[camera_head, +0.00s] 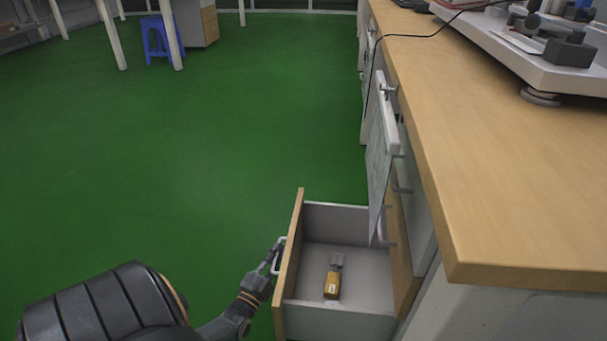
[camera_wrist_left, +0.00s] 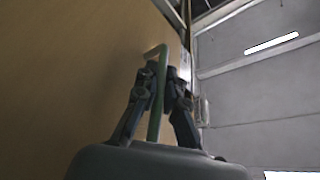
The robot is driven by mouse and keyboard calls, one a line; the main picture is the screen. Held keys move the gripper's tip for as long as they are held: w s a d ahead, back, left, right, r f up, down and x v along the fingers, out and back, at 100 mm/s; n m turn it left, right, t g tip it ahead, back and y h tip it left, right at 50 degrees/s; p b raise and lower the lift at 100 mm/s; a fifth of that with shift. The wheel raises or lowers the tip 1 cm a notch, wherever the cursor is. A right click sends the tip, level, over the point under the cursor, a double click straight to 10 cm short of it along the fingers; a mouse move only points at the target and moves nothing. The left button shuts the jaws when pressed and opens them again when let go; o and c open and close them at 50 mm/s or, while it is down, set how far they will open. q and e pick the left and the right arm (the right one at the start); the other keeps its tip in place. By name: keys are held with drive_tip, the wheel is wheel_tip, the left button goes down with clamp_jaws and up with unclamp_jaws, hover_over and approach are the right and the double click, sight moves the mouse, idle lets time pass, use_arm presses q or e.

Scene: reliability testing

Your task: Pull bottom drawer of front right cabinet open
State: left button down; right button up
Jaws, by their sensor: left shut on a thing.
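The bottom drawer (camera_head: 288,266) of the cabinet under the wooden counter stands pulled out, with its wood front toward the left and a grey inside. Its handle (camera_head: 279,256) is on the outer face of the front. My left gripper (camera_head: 277,250) is at that handle, with its fingers shut around it. In the left wrist view the gripper (camera_wrist_left: 158,85) has its fingers on either side of the metal handle (camera_wrist_left: 156,110), close to the wood face (camera_wrist_left: 75,70). My right gripper is not in view.
A small orange and grey object (camera_head: 332,282) lies in the drawer. The counter (camera_head: 480,170) overhangs on the right, with a white device (camera_head: 535,70) on it. A clipboard-like sheet (camera_head: 378,160) hangs at the cabinet side. The green floor (camera_head: 190,150) is clear; a blue stool (camera_head: 158,38) stands far back.

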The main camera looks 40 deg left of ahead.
use_arm(q)
drive_tip(key=s+a, duration=0.5)
drive_tip(key=a, duration=0.1)
drive_tip(key=shift+a, duration=0.25)
drive_tip(key=c, duration=1.4)
unclamp_jaws()
drive_tip(key=v, duration=1.2)
